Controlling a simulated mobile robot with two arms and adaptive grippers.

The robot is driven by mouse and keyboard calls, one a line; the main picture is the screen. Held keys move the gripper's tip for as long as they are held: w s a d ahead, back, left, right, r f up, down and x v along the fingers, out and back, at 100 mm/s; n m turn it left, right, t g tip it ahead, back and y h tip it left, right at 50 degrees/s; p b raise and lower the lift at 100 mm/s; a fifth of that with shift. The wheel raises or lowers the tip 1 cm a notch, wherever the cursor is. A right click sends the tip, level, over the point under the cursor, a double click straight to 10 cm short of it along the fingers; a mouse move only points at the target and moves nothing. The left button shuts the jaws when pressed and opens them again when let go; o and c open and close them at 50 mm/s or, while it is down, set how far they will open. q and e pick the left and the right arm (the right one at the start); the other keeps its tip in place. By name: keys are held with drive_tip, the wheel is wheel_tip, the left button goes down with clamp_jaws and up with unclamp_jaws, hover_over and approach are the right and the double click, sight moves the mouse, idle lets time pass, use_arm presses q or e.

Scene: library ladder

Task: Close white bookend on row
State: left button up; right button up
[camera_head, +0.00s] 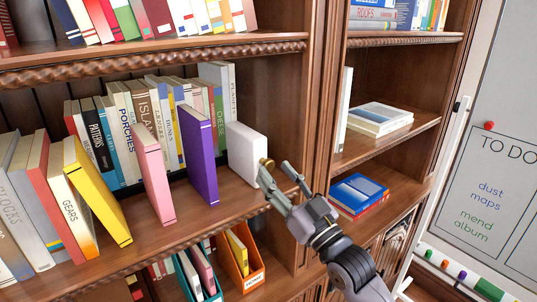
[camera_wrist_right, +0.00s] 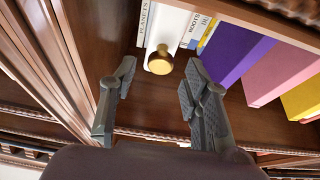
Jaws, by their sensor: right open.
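The white bookend (camera_head: 244,150) stands upright at the right end of the middle shelf, with a brass knob (camera_head: 266,163) on its right side. It also shows in the right wrist view (camera_wrist_right: 168,30), the knob (camera_wrist_right: 160,61) facing me. The row of books (camera_head: 150,120) stands at the back, left of and behind the bookend. A purple book (camera_head: 200,155) and a pink book (camera_head: 154,175) stand forward of the row. My right gripper (camera_head: 277,178) is open and empty, close to the knob. In the wrist view its fingers (camera_wrist_right: 158,85) are spread either side of the knob's line. My left gripper is out of view.
A yellow book (camera_head: 97,190) leans against several books at the left. The wooden upright (camera_head: 318,100) stands right of my gripper. An orange file box (camera_head: 245,268) sits on the shelf below. Bare shelf (camera_head: 228,196) lies between the purple book and the bookend.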

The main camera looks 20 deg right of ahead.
sight(270, 167)
drive_tip(key=shift+p+x, duration=0.5)
drive_tip(key=shift+x, duration=1.45)
drive_tip(key=shift+c, duration=0.4)
clamp_jaws()
